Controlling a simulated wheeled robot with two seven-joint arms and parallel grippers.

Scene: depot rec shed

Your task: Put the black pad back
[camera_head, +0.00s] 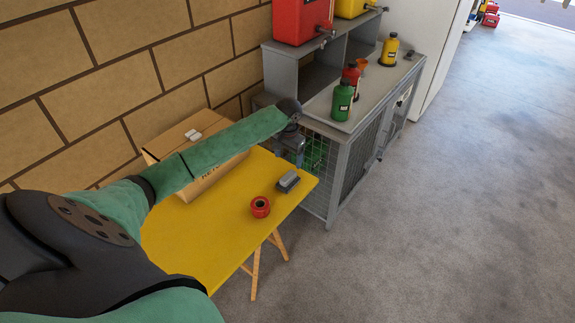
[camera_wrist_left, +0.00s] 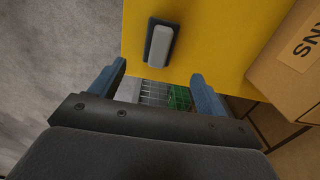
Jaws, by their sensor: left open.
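A dark pad with a grey top (camera_head: 288,181), which I take for the black pad, lies on the yellow table (camera_head: 225,229) near its right edge. The pad also shows in the left wrist view (camera_wrist_left: 158,43), beyond my fingertips. My left gripper (camera_head: 292,160) hangs over the table's far right corner, just beyond the pad. In the left wrist view its fingers (camera_wrist_left: 159,75) are spread apart with nothing between them. My right gripper is not in view.
A red ring-shaped roll (camera_head: 260,207) lies near the pad. A cardboard box (camera_head: 213,178) with a small white item on it stands at the table's back. Bare floor is on the right.

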